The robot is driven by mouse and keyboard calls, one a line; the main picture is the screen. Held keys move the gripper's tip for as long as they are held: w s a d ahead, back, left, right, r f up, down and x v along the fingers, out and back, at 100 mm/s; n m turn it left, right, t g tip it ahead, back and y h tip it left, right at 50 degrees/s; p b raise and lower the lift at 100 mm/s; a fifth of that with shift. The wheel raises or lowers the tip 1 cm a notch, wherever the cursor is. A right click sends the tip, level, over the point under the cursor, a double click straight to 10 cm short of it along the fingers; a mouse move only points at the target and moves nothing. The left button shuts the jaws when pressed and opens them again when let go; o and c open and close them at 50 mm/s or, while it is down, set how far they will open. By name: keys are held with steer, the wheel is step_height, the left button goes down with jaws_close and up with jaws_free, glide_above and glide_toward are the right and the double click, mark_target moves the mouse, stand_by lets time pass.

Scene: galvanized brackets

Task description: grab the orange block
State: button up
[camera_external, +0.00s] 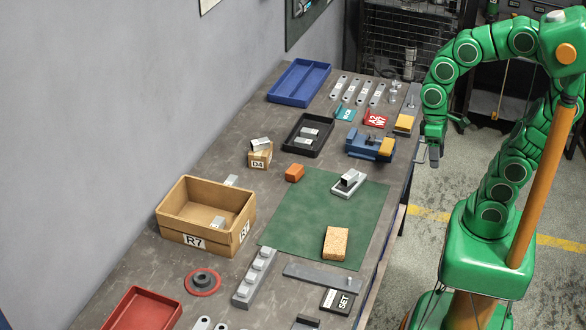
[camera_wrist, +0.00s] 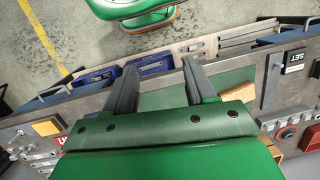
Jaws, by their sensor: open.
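The orange block (camera_external: 294,173) is a small block on the grey workbench, just beyond the upper left corner of the green mat, in the external view. I cannot make it out in the wrist view. My gripper (camera_external: 433,154) hangs off the right edge of the bench, well to the right of the block. In the wrist view its two dark fingers (camera_wrist: 158,68) are spread apart with nothing between them.
A cardboard box R7 (camera_external: 178,227) stands left of the green mat (camera_external: 300,225). A small D4 box (camera_external: 260,159) and black tray (camera_external: 318,144) are near the block. A blue vise-like fixture (camera_external: 362,144) stands between it and my gripper. A tan sponge-like block (camera_external: 335,243) lies on the mat.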

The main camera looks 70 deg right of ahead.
steer(key=w+a+m+y, duration=0.2)
steer(key=w+a, duration=0.1)
steer(key=w, duration=0.4)
steer(key=w+a+m+y, duration=0.2)
steer(key=w+a, duration=0.2)
steer(key=w, duration=0.2)
steer(key=m+t+y, duration=0.4)
steer(key=m+y, duration=0.4)
steer(key=m, duration=0.8)
glide_above(295, 167)
steer(key=f, duration=1.3)
steer(key=shift+s+a+f, duration=0.15)
steer(key=shift+s+f, duration=0.15)
steer(key=shift+w+d+f, duration=0.25)
steer(key=shift+d+f, duration=0.1)
steer(key=shift+f, duration=2.1)
steer(key=f, duration=0.2)
steer(key=shift+a+f, duration=0.3)
steer(key=shift+f, duration=0.1)
steer(key=shift+x, duration=1.25)
steer(key=shift+r, duration=0.1)
steer(key=c, duration=0.8)
